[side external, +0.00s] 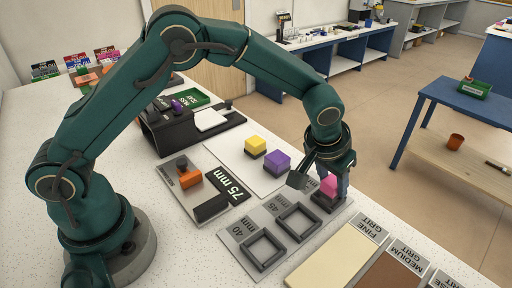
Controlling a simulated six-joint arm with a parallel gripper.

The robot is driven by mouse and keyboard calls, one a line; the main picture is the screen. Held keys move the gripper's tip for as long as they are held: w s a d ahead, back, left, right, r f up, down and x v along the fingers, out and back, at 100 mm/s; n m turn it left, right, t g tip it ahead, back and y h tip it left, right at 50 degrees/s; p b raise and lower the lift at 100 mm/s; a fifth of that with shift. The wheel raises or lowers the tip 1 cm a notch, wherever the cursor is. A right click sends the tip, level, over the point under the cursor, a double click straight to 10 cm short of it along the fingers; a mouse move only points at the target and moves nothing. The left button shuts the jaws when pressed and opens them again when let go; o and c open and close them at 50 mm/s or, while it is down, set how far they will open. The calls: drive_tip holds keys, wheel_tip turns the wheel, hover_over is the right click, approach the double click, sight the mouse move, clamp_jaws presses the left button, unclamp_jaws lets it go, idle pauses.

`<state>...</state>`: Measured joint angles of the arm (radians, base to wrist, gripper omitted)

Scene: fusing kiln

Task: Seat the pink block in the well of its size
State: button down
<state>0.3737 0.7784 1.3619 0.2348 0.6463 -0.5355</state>
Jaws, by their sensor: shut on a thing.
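The pink block (329,186) is between the fingers of my gripper (323,181), which is shut on it. It is over the far right end of the grey well plate (257,224). A dark square shape lies directly below the block; I cannot tell whether it is a well rim or a base, nor whether the block touches it. Two square wells show empty on the plate: the 40 mm well (263,267) and the 45 mm well (299,236). The fingers hide part of the block, and no size label shows beside it.
A yellow block (255,144) and a purple block (277,161) stand on a white sheet (231,149) behind the plate. A 75 mm board (212,180) with an orange piece lies left. Grit panels (341,255) lie in front right. The table edge is close right of my gripper.

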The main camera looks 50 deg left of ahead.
sight(332, 180)
drive_tip(key=shift+f, duration=0.5)
drive_tip(key=shift+c, duration=1.8)
unclamp_jaws()
drive_tip(key=shift+v, duration=2.5)
drive_tip(key=shift+w+a+r, duration=0.15)
drive_tip(key=shift+r, duration=0.05)
drive_tip(key=s+a+r+n+t, duration=0.1)
drive_tip(key=s+a+r, duration=0.2)
drive_tip(key=a+r, duration=0.3)
drive_tip(key=s+a+r+n+t, duration=0.1)
drive_tip(key=s+a+r+t, duration=0.2)
drive_tip(key=r, duration=0.5)
drive_tip(key=s+a+f+m+g, duration=0.1)
drive_tip(key=s+f, duration=0.1)
drive_tip(key=s, duration=0.5)
drive_tip(key=s+a+f+g, duration=0.2)
drive_tip(key=s+f, duration=0.1)
drive_tip(key=s, duration=0.5)
drive_tip(key=shift+s+f+m, duration=0.2)
drive_tip(key=shift+s+m, duration=0.1)
drive_tip(key=shift+m, duration=0.1)
